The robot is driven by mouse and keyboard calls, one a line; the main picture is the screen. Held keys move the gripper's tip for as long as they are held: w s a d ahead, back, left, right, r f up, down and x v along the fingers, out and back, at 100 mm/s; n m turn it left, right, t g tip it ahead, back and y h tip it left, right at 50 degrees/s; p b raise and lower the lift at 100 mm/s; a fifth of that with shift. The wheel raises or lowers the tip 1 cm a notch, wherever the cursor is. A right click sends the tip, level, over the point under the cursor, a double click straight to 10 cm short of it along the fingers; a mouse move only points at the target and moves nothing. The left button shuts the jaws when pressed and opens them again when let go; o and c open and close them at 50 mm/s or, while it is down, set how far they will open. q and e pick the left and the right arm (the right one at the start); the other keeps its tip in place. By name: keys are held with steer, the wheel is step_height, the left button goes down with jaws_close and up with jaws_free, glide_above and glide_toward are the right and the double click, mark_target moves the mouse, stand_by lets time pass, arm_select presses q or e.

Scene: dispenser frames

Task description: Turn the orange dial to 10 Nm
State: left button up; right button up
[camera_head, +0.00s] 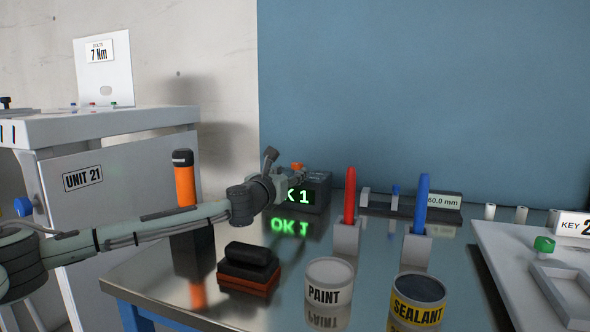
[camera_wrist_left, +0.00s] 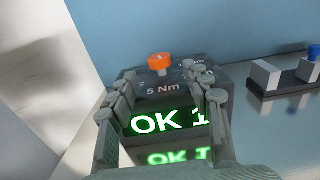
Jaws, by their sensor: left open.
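The orange dial (camera_wrist_left: 160,61) sits on top of a dark box (camera_wrist_left: 165,90) with a green lit display reading "OK 1". In the left wrist view "5 Nm" is printed on the box near the dial; other lettering to its right is partly hidden by a finger. The dial also shows in the head view (camera_head: 297,166), on the box (camera_head: 318,190) at the back of the table. My left gripper (camera_wrist_left: 160,84) is open, with its fingers either side of the dial in the picture and apart from it. My right gripper is not in view.
A grey unit marked "UNIT 21" (camera_head: 125,185) stands at left, with a "7 Nm" sign (camera_head: 100,52) above. On the shiny table are an orange cylinder (camera_head: 184,187), red marker (camera_head: 350,195), blue marker (camera_head: 421,203), paint can (camera_head: 329,282) and sealant can (camera_head: 418,300).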

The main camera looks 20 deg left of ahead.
mark_target(295, 169)
arm_select(q)
steer(key=w, duration=0.5)
steer(key=shift+d, duration=0.15)
jaws_close()
